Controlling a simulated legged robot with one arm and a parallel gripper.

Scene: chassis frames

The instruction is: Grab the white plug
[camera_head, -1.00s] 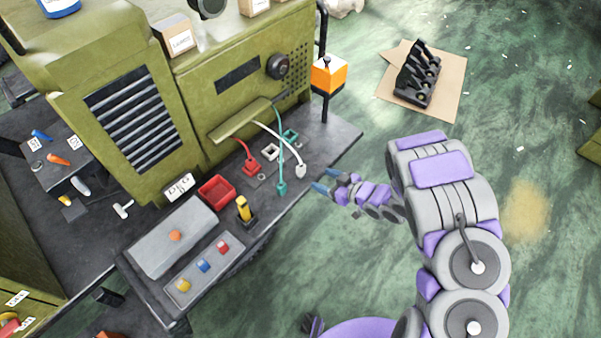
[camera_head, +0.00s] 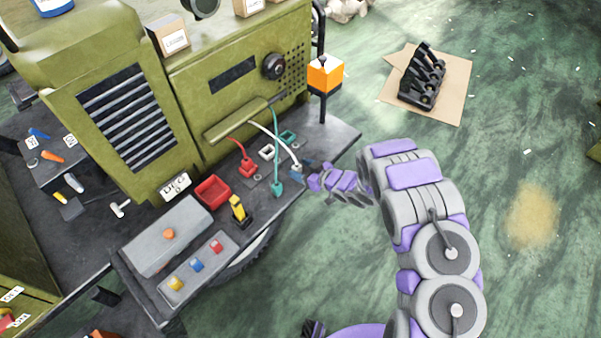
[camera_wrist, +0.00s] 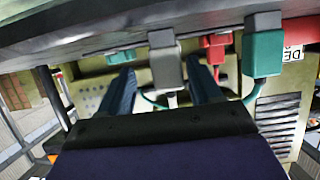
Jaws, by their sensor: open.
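The white plug (camera_head: 295,168) is at the end of a white cable, at the front edge of the dark bench top. In the wrist view, which appears upside down, the white plug (camera_wrist: 166,68) lies between the two blue fingers. My gripper (camera_head: 306,165) reaches the bench edge from the right. Its fingers (camera_wrist: 160,75) are apart, one on each side of the plug, with gaps visible. The fingers partly cover the plug in the head view.
The teal plug (camera_head: 277,188) stands close to the left of the white one, and the red plug (camera_head: 247,167) is farther left. White socket (camera_head: 267,153) and teal socket (camera_head: 288,138) lie behind. The green machine (camera_head: 200,110) rises at the back.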

